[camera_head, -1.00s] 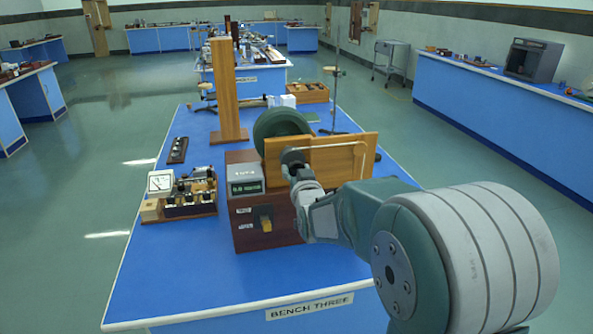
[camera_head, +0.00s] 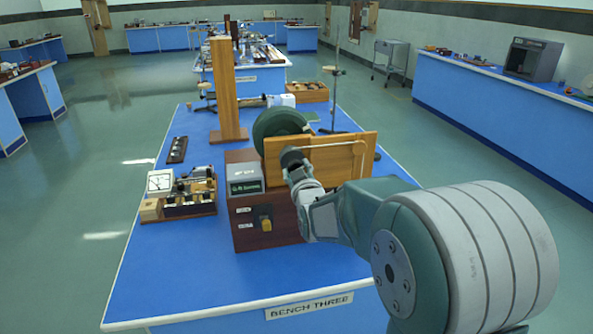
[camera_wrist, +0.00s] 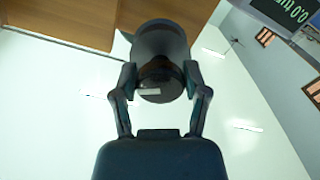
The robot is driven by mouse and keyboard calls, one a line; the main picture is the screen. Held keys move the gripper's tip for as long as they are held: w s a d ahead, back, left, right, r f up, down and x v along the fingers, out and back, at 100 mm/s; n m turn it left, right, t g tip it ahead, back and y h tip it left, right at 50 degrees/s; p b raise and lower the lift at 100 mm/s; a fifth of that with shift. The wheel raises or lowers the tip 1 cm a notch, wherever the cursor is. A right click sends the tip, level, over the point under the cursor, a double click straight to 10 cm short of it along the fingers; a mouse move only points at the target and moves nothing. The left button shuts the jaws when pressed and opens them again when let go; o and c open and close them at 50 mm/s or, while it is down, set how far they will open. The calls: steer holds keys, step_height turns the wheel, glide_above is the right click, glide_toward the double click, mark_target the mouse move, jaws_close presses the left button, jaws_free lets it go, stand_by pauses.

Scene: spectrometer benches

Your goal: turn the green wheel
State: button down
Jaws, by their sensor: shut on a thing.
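The green wheel (camera_head: 279,126) stands upright on the bench, behind a wooden board (camera_head: 325,155) and beside a dark wooden box (camera_head: 262,222) with a display. The board hides its lower right part. My gripper (camera_wrist: 160,82) is shut on a dark cylindrical handle (camera_wrist: 160,42), with one finger on each side of it in the wrist view. Whether the handle joins the wheel is hidden.
A tall wooden post (camera_head: 225,90) stands behind the wheel. An instrument with a dial (camera_head: 160,182) is left of the box. A thin metal rod (camera_head: 335,147) runs along the board. The blue bench top (camera_head: 190,270) is clear at the front left.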

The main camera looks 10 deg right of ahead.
steer(key=n, duration=0.5)
steer(key=shift+r+n, duration=0.15)
steer(key=shift+n, duration=0.15)
steer(key=n, duration=0.4)
steer(key=shift+n, duration=0.4)
steer(key=shift+c, duration=0.7)
jaws_free()
steer(key=shift+o, duration=0.2)
steer(key=shift+a, duration=0.1)
